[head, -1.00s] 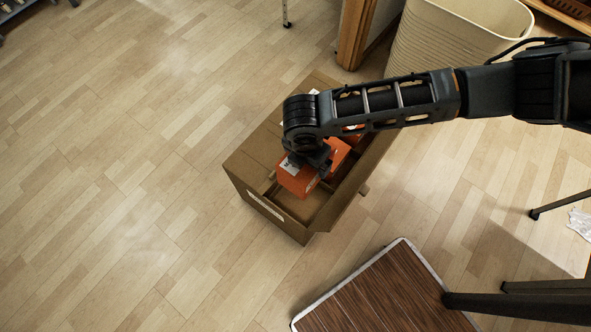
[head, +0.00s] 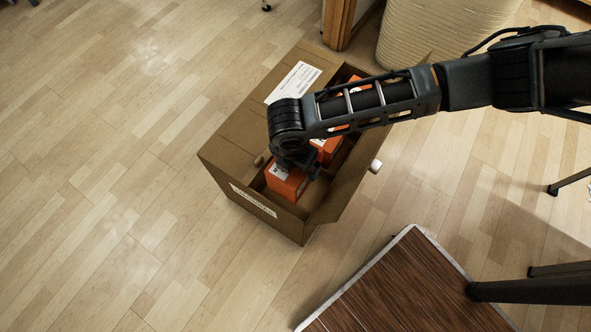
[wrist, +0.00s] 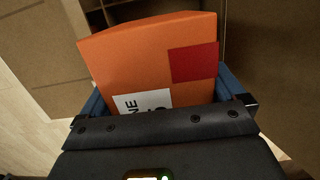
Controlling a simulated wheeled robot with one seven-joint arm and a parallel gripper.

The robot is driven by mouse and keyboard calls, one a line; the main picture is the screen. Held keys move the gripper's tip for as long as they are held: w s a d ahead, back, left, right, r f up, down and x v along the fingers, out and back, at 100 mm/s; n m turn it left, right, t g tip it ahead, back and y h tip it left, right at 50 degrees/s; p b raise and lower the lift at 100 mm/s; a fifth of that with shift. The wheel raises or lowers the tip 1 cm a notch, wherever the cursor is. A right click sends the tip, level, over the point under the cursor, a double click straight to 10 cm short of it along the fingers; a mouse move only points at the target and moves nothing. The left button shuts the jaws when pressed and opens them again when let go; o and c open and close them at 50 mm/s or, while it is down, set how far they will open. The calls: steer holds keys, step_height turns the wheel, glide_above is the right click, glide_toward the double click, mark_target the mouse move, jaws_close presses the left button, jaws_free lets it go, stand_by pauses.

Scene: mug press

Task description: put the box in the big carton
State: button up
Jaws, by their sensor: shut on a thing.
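The big carton (head: 228,158) is a brown box on the floor with inner dividers and a white label on its top flap. My gripper (head: 293,165) is over its near end, shut on an orange box (head: 286,184). In the wrist view the orange box (wrist: 150,62) fills the space between the fingers, with a red patch and a white label on its face. In the head view the held box is inside the carton's near opening, within its walls; whether it touches the bottom is hidden. Another orange box (head: 326,147) is in the carton behind it, partly covered by my arm.
A cream ribbed bin (head: 425,45) and a wooden post (head: 340,22) stand behind the carton. A dark wood-topped board with a pale edge (head: 400,290) is at the front right, with dark legs at the right. The floor to the left is clear.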

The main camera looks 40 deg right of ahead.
step_height(320, 180, down, 12)
steer(key=b, duration=0.4)
steer(key=shift+b, duration=0.3)
steer(key=o, duration=0.8)
steer(key=shift+f, duration=0.15)
steer(key=shift+o, duration=0.3)
steer(key=r+p, duration=0.1)
steer(key=r, duration=0.3)
steer(key=a+r+p, duration=0.1)
steer(key=r, duration=0.3)
steer(key=r+p, duration=0.2)
steer(key=r, duration=0.2)
steer(key=shift+s+a+r, duration=0.2)
steer(key=shift+s, duration=0.05)
steer(key=shift+a, duration=0.1)
